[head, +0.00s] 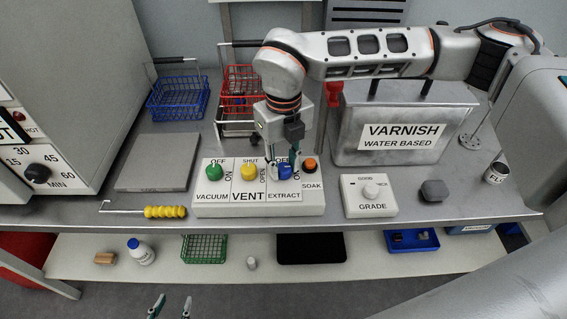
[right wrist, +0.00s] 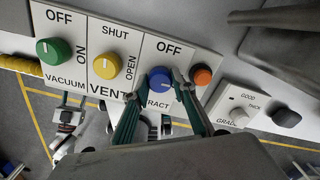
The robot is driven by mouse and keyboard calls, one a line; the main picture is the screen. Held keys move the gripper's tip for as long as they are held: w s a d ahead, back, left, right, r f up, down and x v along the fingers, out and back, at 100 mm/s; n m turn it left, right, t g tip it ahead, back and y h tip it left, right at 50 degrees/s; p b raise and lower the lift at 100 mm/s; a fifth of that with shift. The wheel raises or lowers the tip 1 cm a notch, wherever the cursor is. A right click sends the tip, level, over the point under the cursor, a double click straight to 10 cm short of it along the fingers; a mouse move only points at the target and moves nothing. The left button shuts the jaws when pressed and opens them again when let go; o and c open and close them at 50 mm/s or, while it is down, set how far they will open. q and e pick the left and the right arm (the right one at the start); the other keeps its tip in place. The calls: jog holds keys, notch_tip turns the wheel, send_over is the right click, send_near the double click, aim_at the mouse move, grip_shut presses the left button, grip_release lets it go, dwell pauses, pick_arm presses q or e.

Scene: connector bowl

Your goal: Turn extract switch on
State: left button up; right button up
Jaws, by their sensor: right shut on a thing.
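The extract switch is a blue knob (head: 285,173) on the white panel marked EXTRACT, with OFF above it. It also shows in the right wrist view (right wrist: 160,76). My right gripper (head: 283,162) reaches down from above and is shut on the blue knob. In the right wrist view its fingertips (right wrist: 158,83) sit on either side of the knob. The fingers partly hide the EXTRACT lettering and the ON mark. I cannot tell which way the knob points. My left gripper (head: 171,304) shows only its two fingertips at the bottom edge, apart and empty.
A green vacuum knob (head: 207,172) and a yellow vent knob (head: 249,171) stand to the left on the same panel. An orange soak button (head: 310,165) is close on the right. A grade box (head: 368,208) and varnish tank (head: 390,102) stand further right.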

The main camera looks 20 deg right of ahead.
aim_at(284, 167)
jog(key=shift+m, duration=0.4)
jog(key=o, duration=1.1)
jog(key=shift+r, duration=0.15)
notch_tip(284, 167, up, 12)
jog(key=shift+f, duration=0.1)
